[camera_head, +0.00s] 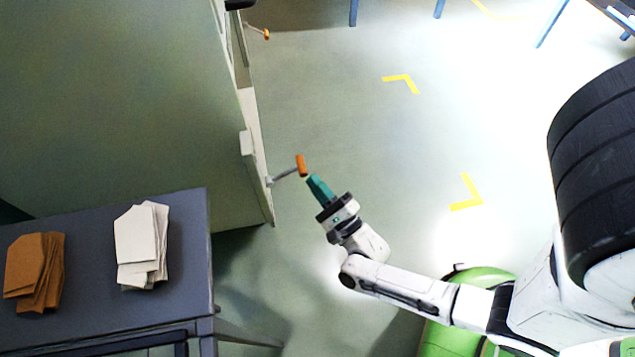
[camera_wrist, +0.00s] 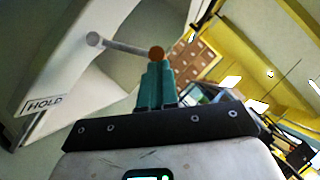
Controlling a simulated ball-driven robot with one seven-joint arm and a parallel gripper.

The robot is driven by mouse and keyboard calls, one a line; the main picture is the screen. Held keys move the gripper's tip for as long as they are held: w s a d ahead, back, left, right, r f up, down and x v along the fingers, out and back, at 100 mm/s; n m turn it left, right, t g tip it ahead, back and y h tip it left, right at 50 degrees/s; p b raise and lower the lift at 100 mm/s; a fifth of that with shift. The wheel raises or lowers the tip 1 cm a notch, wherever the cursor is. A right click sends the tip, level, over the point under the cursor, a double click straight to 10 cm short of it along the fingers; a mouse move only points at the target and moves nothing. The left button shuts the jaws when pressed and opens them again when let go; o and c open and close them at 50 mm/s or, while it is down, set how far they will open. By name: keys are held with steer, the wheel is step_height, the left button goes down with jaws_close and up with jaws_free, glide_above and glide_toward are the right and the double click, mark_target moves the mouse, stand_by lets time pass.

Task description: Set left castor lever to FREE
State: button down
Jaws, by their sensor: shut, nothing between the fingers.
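A castor lever with a grey rod and an orange knob (camera_head: 301,165) sticks out from the low side of a large cabinet-like unit. My gripper (camera_head: 314,181) is shut and empty, its teal fingers just below and right of the knob. In the wrist view the knob (camera_wrist: 156,53) shows right at the tips of my gripper (camera_wrist: 157,68); I cannot tell whether they touch. The rod (camera_wrist: 120,47) runs left from the knob to a pivot on a pale panel. A label reading HOLD (camera_wrist: 44,104) is on that panel. No FREE label shows.
A second orange-knobbed lever (camera_head: 265,34) is farther up along the unit. A dark table (camera_head: 190,260) at the lower left carries brown sheets (camera_head: 35,272) and white sheets (camera_head: 142,245). Yellow corner marks (camera_head: 467,193) lie on the open floor to the right.

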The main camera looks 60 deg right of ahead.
steer(key=shift+w+a+r+n+y+p, duration=0.1)
steer(key=shift+r+n+y+p, duration=0.15)
steer(key=shift+r+n+p, duration=0.25)
steer(key=shift+w+a+r+n+y+p, duration=0.1)
steer(key=shift+r+n+y+p, duration=0.15)
steer(key=shift+r+n+p, duration=0.25)
steer(key=shift+f, duration=0.2)
